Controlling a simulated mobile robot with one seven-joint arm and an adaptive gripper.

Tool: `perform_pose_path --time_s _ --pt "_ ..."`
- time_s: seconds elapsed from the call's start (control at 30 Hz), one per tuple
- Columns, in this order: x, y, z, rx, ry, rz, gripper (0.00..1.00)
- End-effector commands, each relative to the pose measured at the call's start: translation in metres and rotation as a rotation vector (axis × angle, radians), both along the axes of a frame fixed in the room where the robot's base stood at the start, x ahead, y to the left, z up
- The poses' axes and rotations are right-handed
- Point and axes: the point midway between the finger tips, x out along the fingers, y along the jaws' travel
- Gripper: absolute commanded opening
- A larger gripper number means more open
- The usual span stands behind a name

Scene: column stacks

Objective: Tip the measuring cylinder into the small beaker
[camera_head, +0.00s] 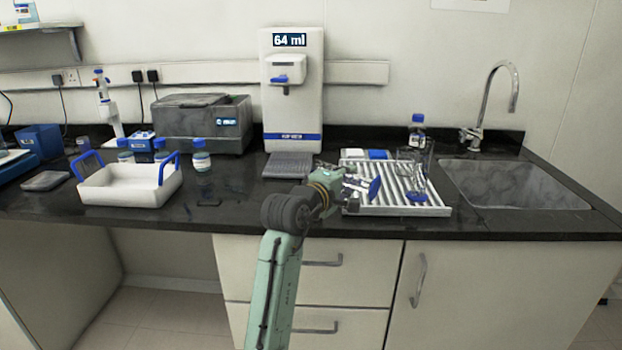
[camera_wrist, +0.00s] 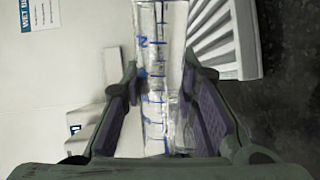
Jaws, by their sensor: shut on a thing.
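My gripper (camera_head: 345,186) is shut on a clear measuring cylinder (camera_wrist: 155,75) with blue graduation marks. In the wrist view, my gripper's two purple-padded fingers (camera_wrist: 158,100) flank the cylinder's body. In the head view, a blue foot (camera_head: 374,189) beside my gripper appears turned on its side, so the held cylinder looks strongly tilted. It is over the left part of the white ribbed rack (camera_head: 436,211). Clear glassware (camera_head: 429,158) stands at the rack's back right; I cannot tell whether it includes the small beaker. Any liquid in the cylinder is unclear.
Another blue foot (camera_head: 416,197) is on the rack's right. A blue-capped bottle (camera_head: 417,132) stands behind. The sink (camera_head: 515,185) is right. A white dispenser (camera_head: 292,100) reading 64 ml, a white tray with blue handles (camera_head: 125,190) and a capped jar (camera_head: 201,160) are left.

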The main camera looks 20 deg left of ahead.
Motion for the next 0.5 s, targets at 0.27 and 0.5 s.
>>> perform_pose_path --time_s 0.27,0.5 --pt "-0.0011 -0.0034 0.0031 -0.014 0.002 0.000 0.00" --pt "-0.0013 -0.0041 0.0047 -0.029 0.006 0.000 0.00"
